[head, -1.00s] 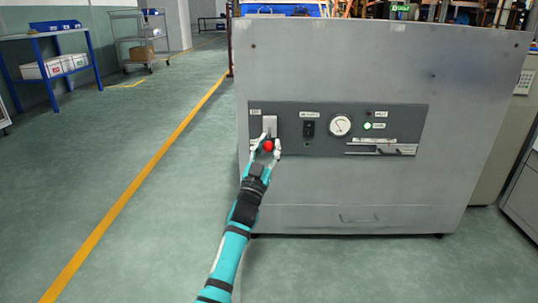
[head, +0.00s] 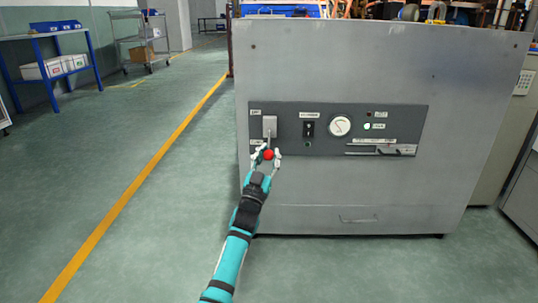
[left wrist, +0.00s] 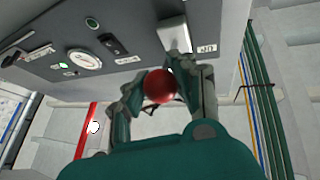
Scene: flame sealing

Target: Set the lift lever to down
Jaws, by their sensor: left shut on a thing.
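The lift lever has a red ball knob (head: 268,155) and a short grey stem below a light plate (head: 270,126) at the left end of the control panel. The knob sits low, below the plate and near the panel's lower edge. My left gripper (head: 268,157) is shut on the knob, one finger on each side. In the left wrist view the red knob (left wrist: 160,86) shows between the two fingers; the plate (left wrist: 173,35) is above it. My right gripper is in neither view.
The grey cabinet (head: 345,190) carries the panel, with a black switch (head: 308,129), a round gauge (head: 340,126) and a lit lamp (head: 367,126) right of the lever. Open floor lies to the left, with a yellow line (head: 150,176) and a blue table (head: 48,40).

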